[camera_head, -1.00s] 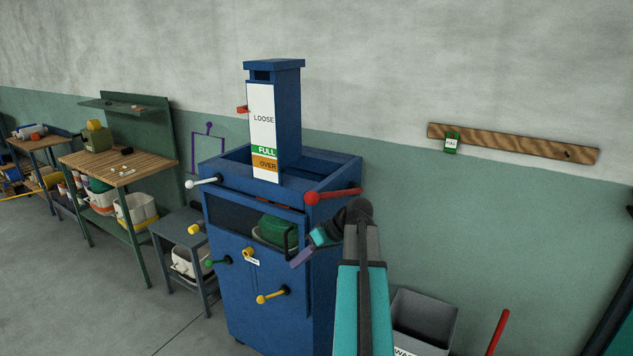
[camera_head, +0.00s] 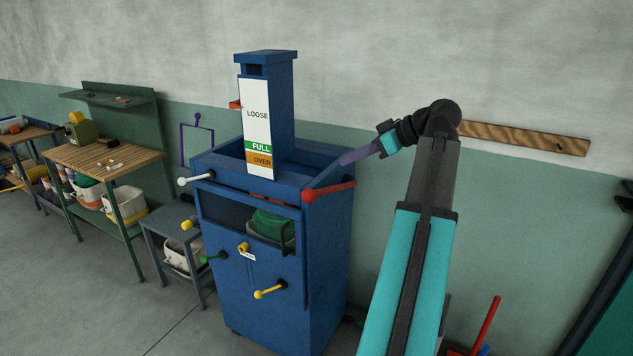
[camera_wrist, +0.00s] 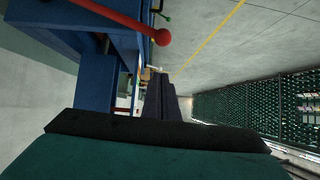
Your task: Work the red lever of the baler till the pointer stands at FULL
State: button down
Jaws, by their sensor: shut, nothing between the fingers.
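The blue baler (camera_head: 285,325) stands in the middle of the head view. Its red lever (camera_head: 332,189) lies near level along the top right edge, with the ball knob at the front left end. It also crosses the top of the wrist view (camera_wrist: 118,16). The red pointer (camera_head: 235,104) stands beside LOOSE on the white scale (camera_head: 256,95), above the green FULL band (camera_head: 258,147). My gripper (camera_head: 344,160) is shut and empty, above the lever's right part in the head view. Contact is not clear. In the wrist view its dark fingers (camera_wrist: 160,85) point toward the knob.
White (camera_head: 183,181), green (camera_head: 206,259) and yellow (camera_head: 268,291) handles stick out of the baler's front and left. A grey side table (camera_head: 170,223) and a wooden-topped bench (camera_head: 100,155) stand left. Open floor lies in front.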

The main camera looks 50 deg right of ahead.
jog(key=shift+w+f, duration=0.1)
jog(key=p, duration=0.4)
send_over(308, 189)
jog(key=s+d, duration=0.1)
jog(key=s, duration=0.3)
notch_tip(308, 189, down, 6)
jog(key=shift+w+f+p, duration=0.2)
jog(key=shift+f+p, duration=0.15)
jog(key=shift+f, duration=0.5)
jog(key=shift+w+f+p, duration=0.15)
jog(key=shift+f+p, duration=0.15)
jog(key=shift+f, duration=0.55)
jog(key=shift+f, duration=0.15)
